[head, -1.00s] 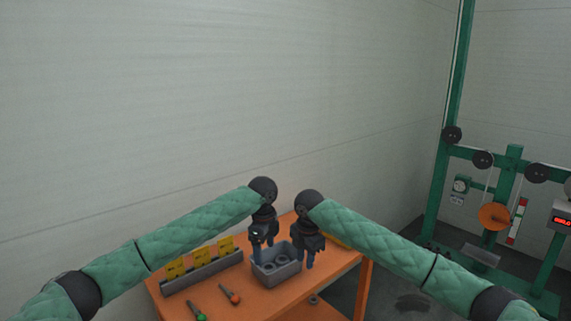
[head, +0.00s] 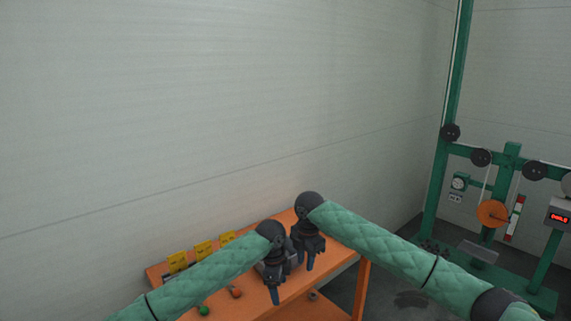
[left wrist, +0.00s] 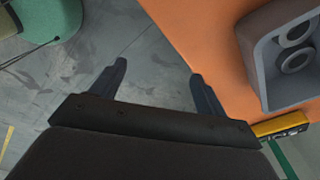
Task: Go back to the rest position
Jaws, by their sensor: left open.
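My left gripper (head: 275,298) hangs over the near side of the orange table (head: 240,309), in front of the grey bin (head: 262,270). In the left wrist view its two fingers (left wrist: 157,82) are spread with nothing between them. The grey bin (left wrist: 255,62) lies right of them there, with dark rings (left wrist: 297,60) inside. My right gripper (head: 308,262) hangs fingers down at the bin's right side in the head view. Its finger gap is not clear. My arms partly hide the bin.
Yellow cards (head: 204,248) stand in a rack mostly hidden by my left arm. Green (head: 204,310) and orange-red (head: 236,292) knobbed tools lie on the table. A green machine frame (head: 510,190) stands right. Bare wall lies behind. Grey floor (left wrist: 60,80) shows beside the table.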

